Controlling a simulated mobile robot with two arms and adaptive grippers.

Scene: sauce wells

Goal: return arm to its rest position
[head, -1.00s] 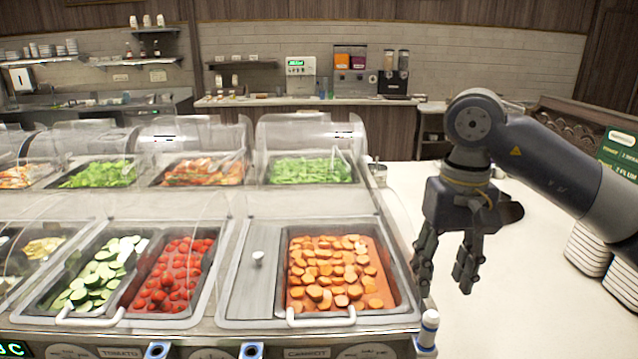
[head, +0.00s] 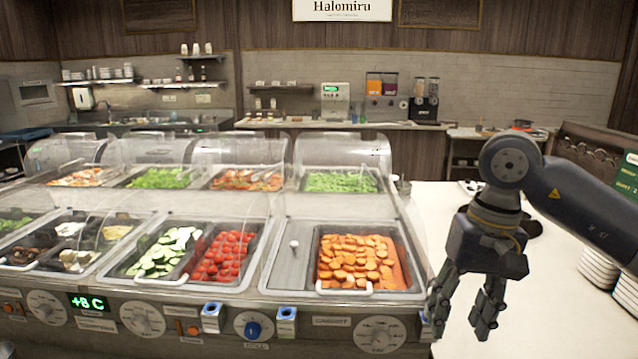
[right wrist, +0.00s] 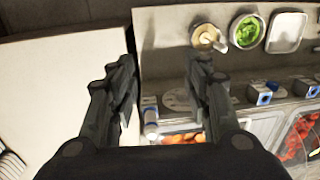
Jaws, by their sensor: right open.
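My right gripper (head: 461,305) hangs fingers down at the right of the food counter, over the edge between the counter and the white tabletop. Its two fingers are apart and nothing is between them. In the right wrist view the open fingers (right wrist: 165,85) show with the counter's front edge and the white top below them. My left gripper is in neither view.
The food counter (head: 285,318) holds wells of carrot slices (head: 355,262), tomatoes (head: 222,258) and cucumber slices (head: 163,252), with clear covers behind. A white tabletop (head: 545,300) lies to the right, bearing stacked plates (head: 598,270). In the right wrist view, a bowl of greens (right wrist: 246,30) stands near the top.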

